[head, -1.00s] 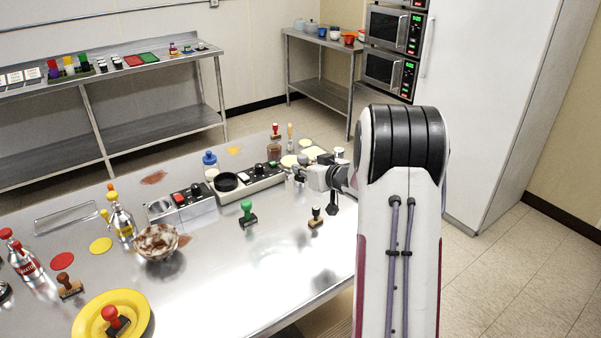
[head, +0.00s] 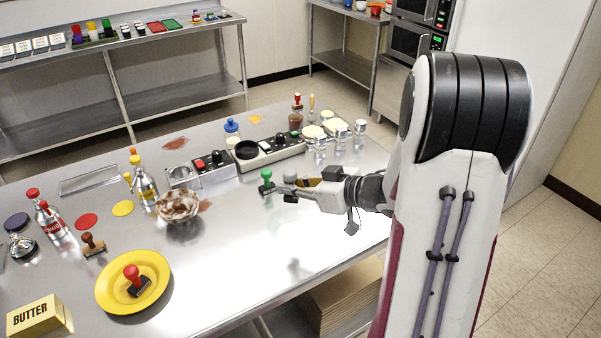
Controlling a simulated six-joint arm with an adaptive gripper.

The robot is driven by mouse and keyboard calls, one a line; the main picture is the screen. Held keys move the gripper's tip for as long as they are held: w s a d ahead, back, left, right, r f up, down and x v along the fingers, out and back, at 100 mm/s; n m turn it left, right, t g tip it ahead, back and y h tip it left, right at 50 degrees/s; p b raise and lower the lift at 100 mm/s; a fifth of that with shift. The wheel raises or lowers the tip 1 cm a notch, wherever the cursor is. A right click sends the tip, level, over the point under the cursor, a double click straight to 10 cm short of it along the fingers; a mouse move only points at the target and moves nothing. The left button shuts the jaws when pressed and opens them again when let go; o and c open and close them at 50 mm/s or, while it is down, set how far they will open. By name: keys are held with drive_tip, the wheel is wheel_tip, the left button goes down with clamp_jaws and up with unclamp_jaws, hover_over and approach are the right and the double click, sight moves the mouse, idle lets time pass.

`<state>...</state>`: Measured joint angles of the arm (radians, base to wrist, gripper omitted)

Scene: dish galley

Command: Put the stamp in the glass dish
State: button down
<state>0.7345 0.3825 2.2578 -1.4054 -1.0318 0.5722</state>
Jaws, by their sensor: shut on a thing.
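My gripper (head: 277,189) is low over the metal table, with its fingers pointing left. It is shut at the green-handled stamp (head: 266,176), whose lower part is close against the fingertips. Whether the stamp touches the table is too small to tell. A round bowl with brown smears (head: 178,206), apparently the glass dish, stands left of my gripper with a clear gap between them. A red-handled stamp (head: 132,274) is on the yellow plate (head: 160,292). A brown stamp (head: 92,244) stands at the left. The black-handled stamp is not visible now.
Control boxes (head: 270,148) stand behind the bowl. A butter box (head: 38,315) is at the front left. Glass jars (head: 340,140) stand behind my gripper. The table's front middle is clear.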

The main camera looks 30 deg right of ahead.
sight(290, 198)
drive_tip(key=shift+a+r, duration=0.1)
drive_tip(key=shift+a, duration=0.05)
drive_tip(key=shift+f, duration=0.25)
drive_tip(key=shift+f, duration=5.25)
drive_tip(key=c, duration=2)
unclamp_jaws()
drive_tip(key=shift+r, duration=0.1)
drive_tip(key=shift+r, duration=3.4)
